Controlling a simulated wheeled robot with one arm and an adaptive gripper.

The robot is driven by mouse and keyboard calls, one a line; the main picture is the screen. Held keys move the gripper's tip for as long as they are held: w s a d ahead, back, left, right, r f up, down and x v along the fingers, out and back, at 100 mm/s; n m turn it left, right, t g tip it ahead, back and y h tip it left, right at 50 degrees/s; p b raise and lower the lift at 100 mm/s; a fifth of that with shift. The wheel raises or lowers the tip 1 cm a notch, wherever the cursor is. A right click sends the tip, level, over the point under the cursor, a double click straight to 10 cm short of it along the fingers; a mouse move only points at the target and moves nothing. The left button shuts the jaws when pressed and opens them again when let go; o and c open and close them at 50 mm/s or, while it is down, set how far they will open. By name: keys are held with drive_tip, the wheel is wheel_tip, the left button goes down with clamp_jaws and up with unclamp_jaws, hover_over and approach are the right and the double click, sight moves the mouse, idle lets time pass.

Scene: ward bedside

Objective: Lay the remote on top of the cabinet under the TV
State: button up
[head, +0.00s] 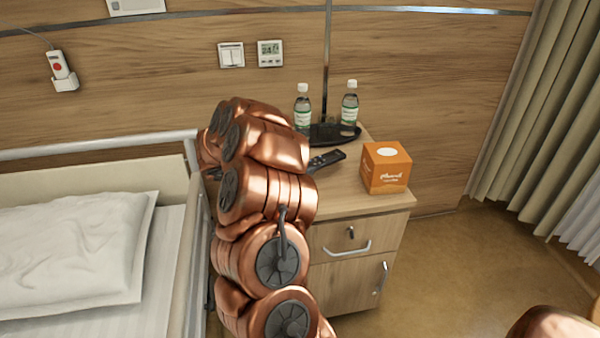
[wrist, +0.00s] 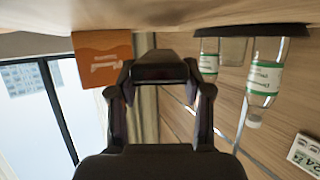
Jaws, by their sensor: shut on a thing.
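The dark remote (head: 327,159) sticks out from behind my copper arm, over the bedside cabinet (head: 350,205). My gripper (wrist: 158,75) is seen in the wrist view, which is upside down. Its two fingers are shut on the remote, whose dark end (wrist: 160,70) shows between the fingertips. No TV and no cabinet under one is in view.
An orange tissue box (head: 386,168) stands to the right of the remote. Two bottles (head: 303,108) (head: 349,106) stand on a black tray (head: 328,138) behind it. The bed (head: 90,240) with its rail is on the left. Open floor (head: 450,265) lies to the right, before the curtain (head: 540,110).

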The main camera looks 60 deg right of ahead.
drive_tip(key=shift+w+d+f, duration=0.15)
drive_tip(key=shift+w+d, duration=0.45)
drive_tip(key=shift+w, duration=0.05)
drive_tip(key=shift+f, duration=1.75)
drive_tip(key=shift+f, duration=0.1)
drive_tip(key=o, duration=1.2)
drive_tip(key=shift+w, duration=0.1)
drive_tip(key=v, duration=1.2)
drive_tip(key=shift+r, duration=0.2)
